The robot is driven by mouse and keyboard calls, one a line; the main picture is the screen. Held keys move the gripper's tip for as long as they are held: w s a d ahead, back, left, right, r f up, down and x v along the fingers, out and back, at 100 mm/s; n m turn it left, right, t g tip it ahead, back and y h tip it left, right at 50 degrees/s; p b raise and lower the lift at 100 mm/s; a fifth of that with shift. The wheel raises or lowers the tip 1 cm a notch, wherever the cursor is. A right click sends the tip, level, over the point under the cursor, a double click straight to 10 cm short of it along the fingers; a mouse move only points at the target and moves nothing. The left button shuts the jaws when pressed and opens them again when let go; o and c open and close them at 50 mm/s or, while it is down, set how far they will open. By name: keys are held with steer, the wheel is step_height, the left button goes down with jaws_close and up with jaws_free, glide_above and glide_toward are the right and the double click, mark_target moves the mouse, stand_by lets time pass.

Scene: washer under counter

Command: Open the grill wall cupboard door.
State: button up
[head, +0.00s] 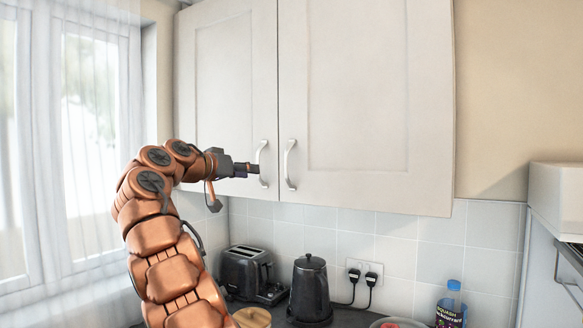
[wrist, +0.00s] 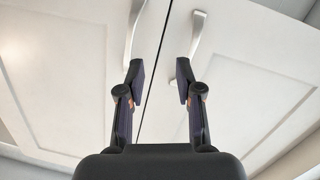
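The white wall cupboard has a left door (head: 228,85) and a right door (head: 367,100), both shut with a narrow seam between them. Each has a curved metal handle low beside the seam: the left handle (head: 262,163) and the right handle (head: 290,165). My gripper (head: 253,169) is at the left handle in the head view. In the wrist view my gripper (wrist: 160,80) is open, its fingers apart with the seam between them. One handle (wrist: 134,38) runs toward the left fingertip and the other (wrist: 190,48) toward the right. Contact cannot be told.
A toaster (head: 250,273), a dark kettle (head: 310,290) and a bottle (head: 451,305) stand on the counter below. Plugs sit in a wall socket (head: 364,272). A curtained window (head: 70,140) is on the left. The space before the right door is clear.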

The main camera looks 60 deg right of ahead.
mark_target(287, 163)
steer(key=s+d+m, duration=0.1)
steer(key=d, duration=0.2)
steer(key=s+d+r+m+g+h+p, duration=0.1)
steer(key=s+d+m, duration=0.1)
steer(key=d, duration=0.2)
steer(key=s+d+r+m+g, duration=0.1)
steer(key=s+d, duration=0.1)
steer(key=d, duration=0.1)
steer(key=shift+s+d+p, duration=0.15)
steer(key=shift+d+p, duration=0.2)
steer(key=shift+d+f, duration=0.1)
steer(key=shift+d, duration=0.3)
jaws_close()
steer(key=shift+s, duration=0.1)
